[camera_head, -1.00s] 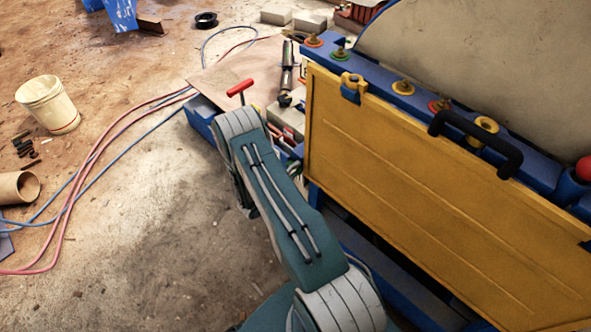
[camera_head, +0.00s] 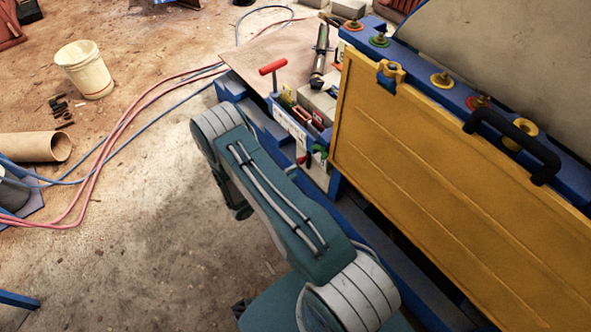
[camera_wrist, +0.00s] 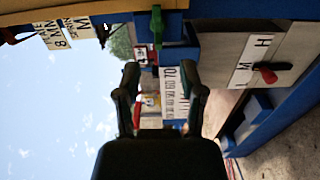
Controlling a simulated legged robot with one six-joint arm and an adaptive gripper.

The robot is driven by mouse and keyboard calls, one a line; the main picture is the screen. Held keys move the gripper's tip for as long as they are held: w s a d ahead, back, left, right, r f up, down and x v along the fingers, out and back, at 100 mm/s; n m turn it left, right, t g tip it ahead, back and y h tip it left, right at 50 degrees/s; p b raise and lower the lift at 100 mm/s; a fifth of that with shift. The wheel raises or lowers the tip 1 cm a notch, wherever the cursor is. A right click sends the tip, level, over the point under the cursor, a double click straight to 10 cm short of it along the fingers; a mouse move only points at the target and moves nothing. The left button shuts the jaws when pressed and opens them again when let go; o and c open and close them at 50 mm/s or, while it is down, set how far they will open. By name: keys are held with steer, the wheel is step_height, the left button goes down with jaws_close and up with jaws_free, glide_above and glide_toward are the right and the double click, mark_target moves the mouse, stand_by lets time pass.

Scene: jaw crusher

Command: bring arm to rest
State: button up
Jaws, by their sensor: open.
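My arm (camera_head: 265,205) is folded in front of the blue machine in the head view, its upper link slanting from lower right to upper left. In the wrist view my gripper (camera_wrist: 162,88) is open, its two dark fingers apart with nothing between them. Beyond the fingers are a white lettered label (camera_wrist: 176,92) and blue machine parts. A green handle (camera_wrist: 156,27) is above the fingers, and a red-knobbed lever (camera_wrist: 266,74) on a plate marked H and M is to the right. I cannot clearly make out the gripper in the head view.
The yellow panel (camera_head: 440,160) with a black handle (camera_head: 512,143) stands right of my arm. A red T-handle (camera_head: 272,67) rises behind my arm. Hoses (camera_head: 110,140), a bucket (camera_head: 84,70) and a cardboard tube (camera_head: 38,147) lie left. Bare floor (camera_head: 150,240) is between.

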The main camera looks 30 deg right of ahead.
stand_by(0.3)
steer(key=s+a+r+m+g+y, duration=0.1)
steer(key=s+r+m+g+y, duration=0.2)
steer(key=r, duration=0.8)
steer(key=s+a+r+m+g+y, duration=0.15)
steer(key=r+y, duration=0.25)
steer(key=r, duration=0.8)
steer(key=s+a+r+n+t+y, duration=0.1)
steer(key=s+a+r+t+y, duration=0.3)
steer(key=r, duration=0.5)
steer(key=s+a+r+n+t+y, duration=0.2)
steer(key=s+a+r+t+y, duration=0.3)
steer(key=s+a+r+y, duration=0.2)
steer(key=s+a+r, duration=0.2)
steer(key=shift+s, duration=0.3)
steer(key=shift+n, duration=0.25)
